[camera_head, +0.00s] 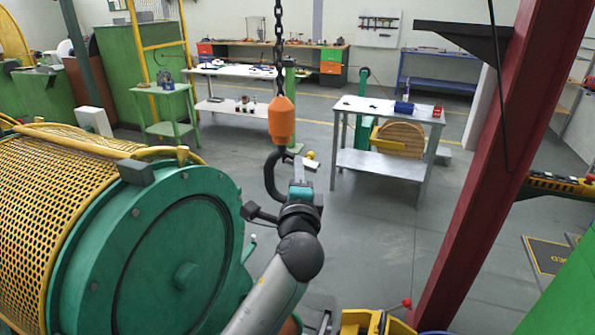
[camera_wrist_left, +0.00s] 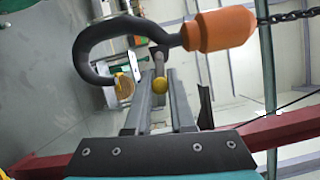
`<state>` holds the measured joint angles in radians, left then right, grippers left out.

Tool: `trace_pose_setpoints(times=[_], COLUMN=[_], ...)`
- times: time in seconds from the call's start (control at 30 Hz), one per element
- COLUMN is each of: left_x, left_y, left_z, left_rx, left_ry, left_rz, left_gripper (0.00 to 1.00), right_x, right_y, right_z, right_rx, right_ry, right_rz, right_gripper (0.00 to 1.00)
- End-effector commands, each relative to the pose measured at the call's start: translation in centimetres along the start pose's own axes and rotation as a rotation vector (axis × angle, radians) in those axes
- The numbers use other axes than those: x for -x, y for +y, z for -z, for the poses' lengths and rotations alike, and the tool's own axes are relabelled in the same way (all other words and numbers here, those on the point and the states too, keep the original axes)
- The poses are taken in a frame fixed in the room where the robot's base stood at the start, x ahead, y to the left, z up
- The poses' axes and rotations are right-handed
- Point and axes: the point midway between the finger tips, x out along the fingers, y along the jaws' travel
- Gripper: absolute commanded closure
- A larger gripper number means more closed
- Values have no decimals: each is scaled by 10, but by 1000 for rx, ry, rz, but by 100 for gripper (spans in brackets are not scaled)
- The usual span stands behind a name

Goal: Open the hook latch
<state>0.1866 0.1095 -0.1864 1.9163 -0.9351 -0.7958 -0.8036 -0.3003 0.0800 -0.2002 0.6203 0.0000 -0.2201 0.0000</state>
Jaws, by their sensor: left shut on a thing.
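A dark hook (camera_head: 271,178) hangs below an orange block (camera_head: 281,120) on a chain. In the left wrist view the hook (camera_wrist_left: 84,50) curves at upper left, its shank running into the orange block (camera_wrist_left: 222,29). The exact contact is partly hidden by the knob and fingers. My right gripper is not in view.
A green drum machine with a yellow mesh guard (camera_head: 60,190) fills the left. A red column (camera_head: 490,150) slants at right. A grey table (camera_head: 385,112) stands behind the hook.

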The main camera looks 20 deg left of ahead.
Motion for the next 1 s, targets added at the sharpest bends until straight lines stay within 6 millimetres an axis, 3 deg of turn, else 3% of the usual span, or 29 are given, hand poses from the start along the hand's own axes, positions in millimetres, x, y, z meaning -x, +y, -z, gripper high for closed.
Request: trace_pose_setpoints(times=[0.17,0.2,0.43,0.77,1.0], left_x=[0,0,0,3,32], left_y=[0,0,0,0,2], left_z=[0,0,0,0,1], left_rx=[0,-1,-1,-2,1], left_ry=[0,0,0,1,3], left_rz=[0,0,0,0,-1], left_gripper=[100,74,48,48,48], right_x=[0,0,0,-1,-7], right_y=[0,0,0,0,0], right_z=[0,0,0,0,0], right_rx=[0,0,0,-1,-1], right_ry=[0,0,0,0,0], right_rz=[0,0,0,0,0], right_gripper=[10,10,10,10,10])
